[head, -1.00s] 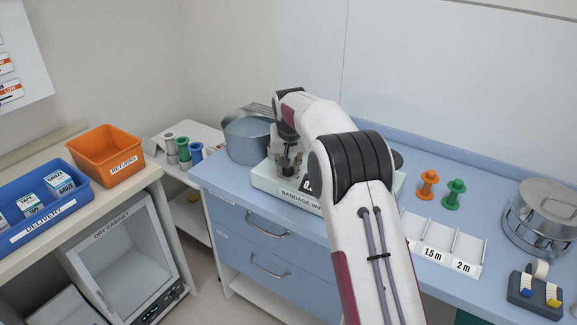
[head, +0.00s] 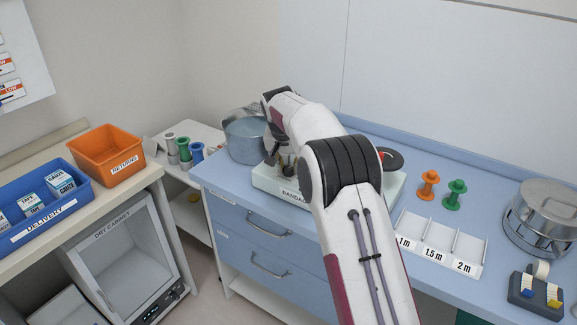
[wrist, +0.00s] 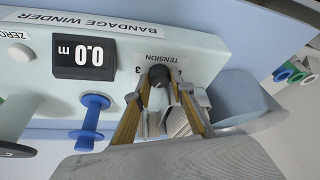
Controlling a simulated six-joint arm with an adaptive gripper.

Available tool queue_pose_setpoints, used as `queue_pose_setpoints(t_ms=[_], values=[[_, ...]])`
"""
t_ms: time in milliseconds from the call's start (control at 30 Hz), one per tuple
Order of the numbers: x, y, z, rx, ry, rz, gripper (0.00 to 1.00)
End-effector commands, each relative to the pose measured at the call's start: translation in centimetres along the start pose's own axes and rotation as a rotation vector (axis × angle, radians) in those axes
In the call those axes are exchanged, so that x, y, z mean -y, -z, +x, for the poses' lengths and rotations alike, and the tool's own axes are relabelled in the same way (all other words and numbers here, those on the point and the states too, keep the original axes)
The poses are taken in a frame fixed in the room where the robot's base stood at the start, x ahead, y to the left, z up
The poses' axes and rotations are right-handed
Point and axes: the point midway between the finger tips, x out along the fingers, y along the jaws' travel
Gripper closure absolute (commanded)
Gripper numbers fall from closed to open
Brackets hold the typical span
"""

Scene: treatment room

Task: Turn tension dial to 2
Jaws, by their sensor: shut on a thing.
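The bandage winder (head: 262,183) is a pale box on the blue counter. In the wrist view, which shows it upside down, its face (wrist: 205,45) has a display (wrist: 86,51) reading 0.0 m. The dark round tension dial (wrist: 158,75) sits below the word TENSION. A 3 shows to its left; the mark to its right is partly hidden. My gripper (wrist: 159,88) is shut on the dial, with a finger on either side. Which number the dial points to cannot be told. In the head view my gripper (head: 285,160) is over the winder's left end and the dial is hidden.
A blue spool (wrist: 91,118) and the ZERO button (wrist: 20,53) are on the winder beside the display. Orange (head: 428,184) and green (head: 455,193) spools stand to the right.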

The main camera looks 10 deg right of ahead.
Motion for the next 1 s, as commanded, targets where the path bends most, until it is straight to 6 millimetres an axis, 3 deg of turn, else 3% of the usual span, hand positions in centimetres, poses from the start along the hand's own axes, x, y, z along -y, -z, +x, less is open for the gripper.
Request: queue_pose_setpoints(t_ms=[33,100,533,767,1000], values=[[0.0,-0.1,0.1,0.002,-0.001,-0.001,0.75],[0.0,-0.1,0.1,0.002,-0.001,-0.001,0.61],[0.0,0.0,-0.1,0.000,0.000,-0.002,0.61],[0.0,-0.1,-1.2,-0.003,0.002,-0.001,0.61],[0.0,-1.3,-1.8,-0.001,0.000,-0.003,0.61]])
